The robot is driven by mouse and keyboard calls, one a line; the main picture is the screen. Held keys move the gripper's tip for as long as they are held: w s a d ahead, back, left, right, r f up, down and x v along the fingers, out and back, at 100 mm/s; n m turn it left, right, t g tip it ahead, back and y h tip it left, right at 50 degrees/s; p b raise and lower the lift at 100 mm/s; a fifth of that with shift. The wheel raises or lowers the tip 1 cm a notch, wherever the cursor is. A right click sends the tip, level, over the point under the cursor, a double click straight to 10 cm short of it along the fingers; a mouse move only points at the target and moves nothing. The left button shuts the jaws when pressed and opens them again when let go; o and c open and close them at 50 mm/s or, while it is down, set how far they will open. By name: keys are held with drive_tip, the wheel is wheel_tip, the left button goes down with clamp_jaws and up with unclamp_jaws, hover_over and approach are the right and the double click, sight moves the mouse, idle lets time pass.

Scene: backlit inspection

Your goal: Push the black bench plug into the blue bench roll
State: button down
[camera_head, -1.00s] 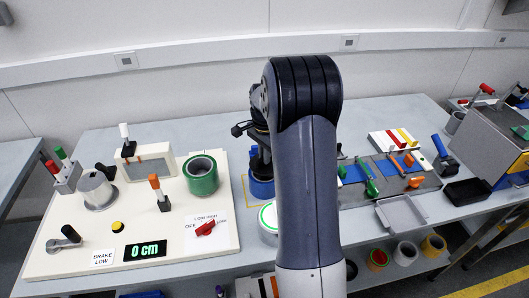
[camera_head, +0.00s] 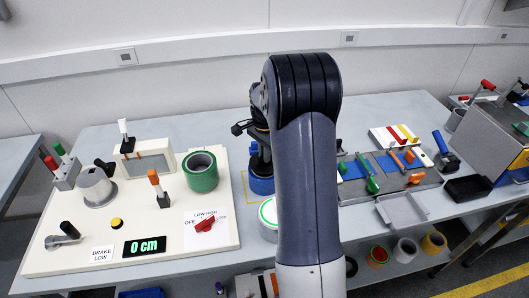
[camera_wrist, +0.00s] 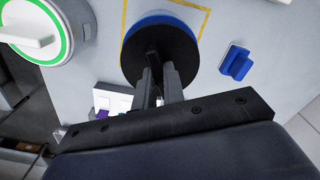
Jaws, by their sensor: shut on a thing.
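The blue bench roll (camera_head: 261,186) stands on the bench just left of my arm, partly hidden by it. In the wrist view its blue rim (camera_wrist: 160,20) shows past the far edge of the black bench plug (camera_wrist: 180,42). The plug is a round black disc with an upright grip, and it covers most of the roll's top. My gripper (camera_wrist: 155,75) is shut on that grip from above. The disc looks over the roll and close to its rim; I cannot tell how deep the plug sits.
A yellow outline (camera_wrist: 200,8) surrounds the roll's place. The cream panel (camera_head: 75,245) with a green roll (camera_head: 199,178) and levers is at left; a grey tray (camera_head: 403,209) is at right.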

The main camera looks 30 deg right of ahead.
drive_tip(key=shift+f+b, duration=0.7)
drive_tip(key=shift+f, duration=0.5)
drive_tip(key=c, duration=1.4)
unclamp_jaws()
wheel_tip(320, 180, up, 11)
drive_tip(key=shift+f+b, duration=0.1)
drive_tip(key=shift+b, duration=0.55)
